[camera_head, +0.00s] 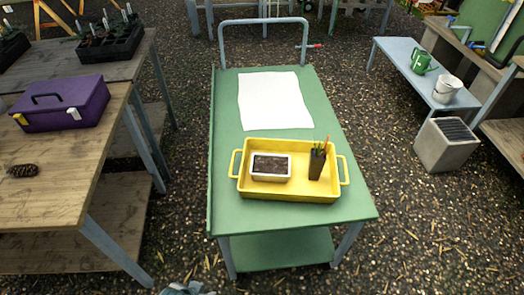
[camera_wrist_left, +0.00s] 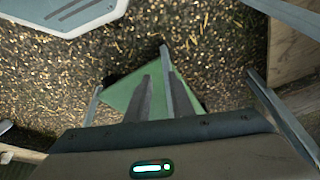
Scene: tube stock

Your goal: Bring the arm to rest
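In the wrist view my left gripper (camera_wrist_left: 156,75) points down over the gravel and the green cart. Its two dark fingers are a little apart, with green showing between them and nothing held. In the head view only a small pale part of my own body shows at the bottom edge. My right gripper is in neither view. The green cart (camera_head: 223,170) stands ahead with a yellow tray (camera_head: 290,196) on its near half. The tray holds a white planter of dark soil (camera_head: 270,167) and a dark pot with a green plant (camera_head: 317,163).
A white sheet (camera_head: 273,100) lies on the cart's far half. A wooden bench (camera_head: 60,170) on the left bears a purple toolbox (camera_head: 62,105) and a pine cone (camera_head: 23,171). A grey bench (camera_head: 410,65) and concrete planter (camera_head: 445,145) stand right. Gravel lies clear between.

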